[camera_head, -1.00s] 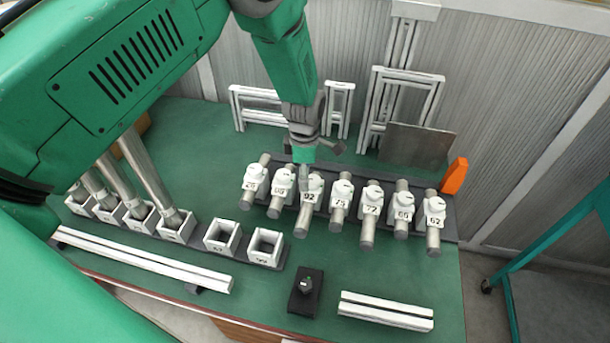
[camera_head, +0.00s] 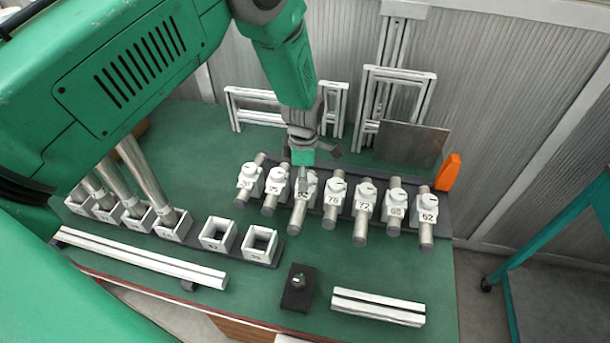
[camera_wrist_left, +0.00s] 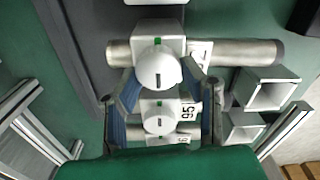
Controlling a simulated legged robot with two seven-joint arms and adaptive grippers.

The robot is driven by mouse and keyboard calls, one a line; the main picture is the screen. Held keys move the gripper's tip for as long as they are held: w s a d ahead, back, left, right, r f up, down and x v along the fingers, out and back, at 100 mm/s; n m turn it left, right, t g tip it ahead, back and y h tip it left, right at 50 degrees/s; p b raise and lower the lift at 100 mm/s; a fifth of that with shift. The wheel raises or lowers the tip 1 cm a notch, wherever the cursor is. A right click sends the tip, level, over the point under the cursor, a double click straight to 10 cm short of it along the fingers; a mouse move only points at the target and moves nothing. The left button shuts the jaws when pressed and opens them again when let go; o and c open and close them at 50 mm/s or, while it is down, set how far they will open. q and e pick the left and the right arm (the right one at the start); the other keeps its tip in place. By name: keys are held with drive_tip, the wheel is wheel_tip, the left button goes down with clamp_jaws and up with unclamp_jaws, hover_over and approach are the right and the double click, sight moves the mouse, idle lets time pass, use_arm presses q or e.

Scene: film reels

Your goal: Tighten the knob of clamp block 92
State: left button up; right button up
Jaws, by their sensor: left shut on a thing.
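Clamp block 92 (camera_head: 306,183) is the third from the left in a row of white numbered blocks, with a grey rod through it. My left gripper (camera_head: 303,168) is directly above it, pointing down and hiding its knob and part of its label in the head view. In the left wrist view the round white knob (camera_wrist_left: 157,67), with a dark slot mark, is between the two fingers of my left gripper (camera_wrist_left: 160,80). The fingers are shut on it. A green mark shows on the block beside the knob. My right gripper is in neither view.
Neighbouring clamp blocks with rods stand close on both sides, including block 62 (camera_head: 427,208) at the right end. An orange piece (camera_head: 448,172) stands at the rack's right. Empty square sockets (camera_head: 260,244), a black block (camera_head: 299,290) and a white rail (camera_head: 378,308) lie in front.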

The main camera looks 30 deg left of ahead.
use_arm(q)
drive_tip(key=shift+w+d, duration=0.1)
drive_tip(key=shift+w, duration=0.05)
drive_tip(key=shift+w+m, duration=0.1)
drive_tip(key=shift+m, duration=1)
drive_tip(key=m, duration=0.3)
drive_tip(key=shift+w+r, duration=0.1)
drive_tip(key=m, duration=0.4)
drive_tip(key=shift+w+d, duration=0.1)
drive_tip(key=m, duration=0.4)
drive_tip(key=shift+d+m+b, duration=0.1)
drive_tip(key=shift+m+b, duration=0.2)
drive_tip(key=shift+b, duration=0.05)
drive_tip(key=m, duration=0.4)
drive_tip(key=shift+m, duration=0.3)
drive_tip(key=m, duration=0.4)
drive_tip(key=shift+d, duration=0.1)
drive_tip(key=m, duration=0.9)
drive_tip(key=shift+d+m, duration=0.1)
drive_tip(key=shift+m, duration=2.2)
